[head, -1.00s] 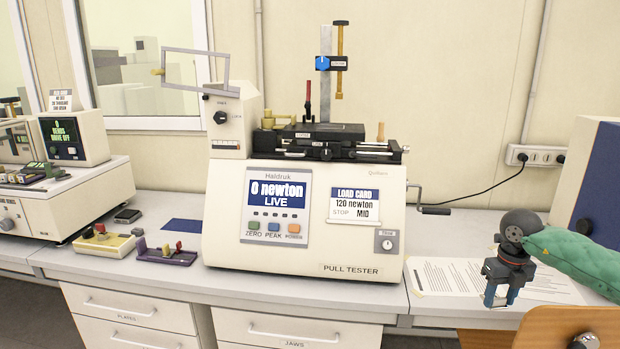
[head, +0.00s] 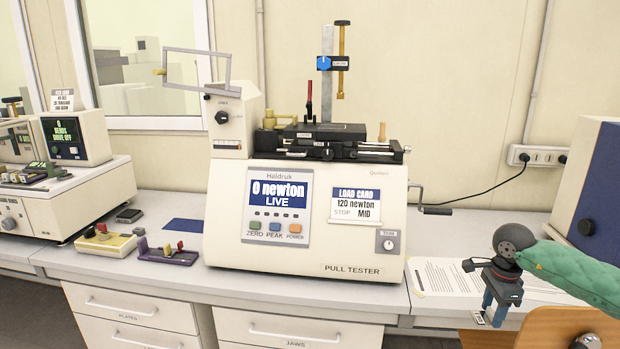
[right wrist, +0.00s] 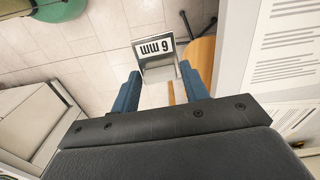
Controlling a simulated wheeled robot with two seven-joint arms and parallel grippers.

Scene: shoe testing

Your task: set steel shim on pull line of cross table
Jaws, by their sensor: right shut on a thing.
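My right gripper (head: 489,312) hangs at the front edge of the bench on the right, blue fingers down. It is shut on the steel shim, a small grey piece labelled "6 mm" (right wrist: 155,56) in the right wrist view. The shim (head: 480,318) shows only small and pale at the fingertips in the head view. The cross table (head: 330,132), a dark slide assembly, sits on top of the pull tester (head: 300,225), well left of and above the gripper. Its pull line cannot be made out. My left gripper is not in view.
Printed sheets (head: 445,275) lie on the bench behind the gripper. A side crank (head: 436,210) juts from the tester's right side. A post with a blue knob (head: 325,63) rises above the cross table. A wooden chair back (head: 565,325) and a blue cabinet (head: 597,180) stand at right.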

